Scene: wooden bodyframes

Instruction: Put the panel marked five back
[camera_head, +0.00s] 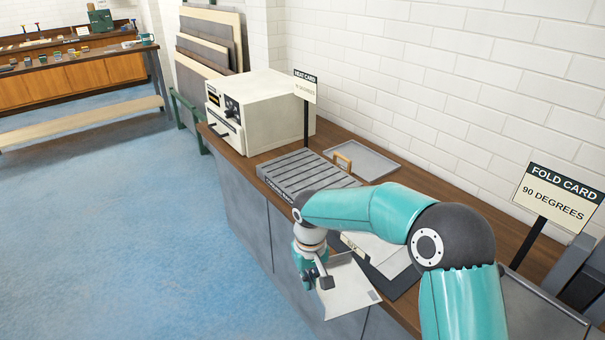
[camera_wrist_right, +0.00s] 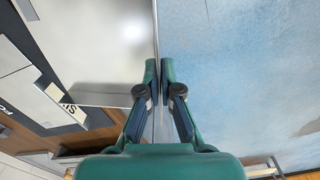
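My right gripper (camera_head: 318,277) is shut on the edge of a pale flat panel (camera_head: 350,292), held tilted off the counter's front edge, above the blue floor. In the right wrist view the fingers (camera_wrist_right: 160,68) are nearly together, with the pale panel (camera_wrist_right: 95,40) reaching away to the left from its thin edge between them. A small grey mark shows near one corner of the panel; no number can be read. A grey slotted rack (camera_head: 298,172) lies on the counter behind my right arm; its front label is partly hidden. My left gripper is out of view.
A cream oven (camera_head: 262,108) and a heat card (camera_head: 305,87) stand behind the rack. A shallow grey tray (camera_head: 372,163) lies near the wall. Another pale sheet (camera_head: 388,258) lies on a dark mat beneath my arm. A fold card (camera_head: 556,193) stands right.

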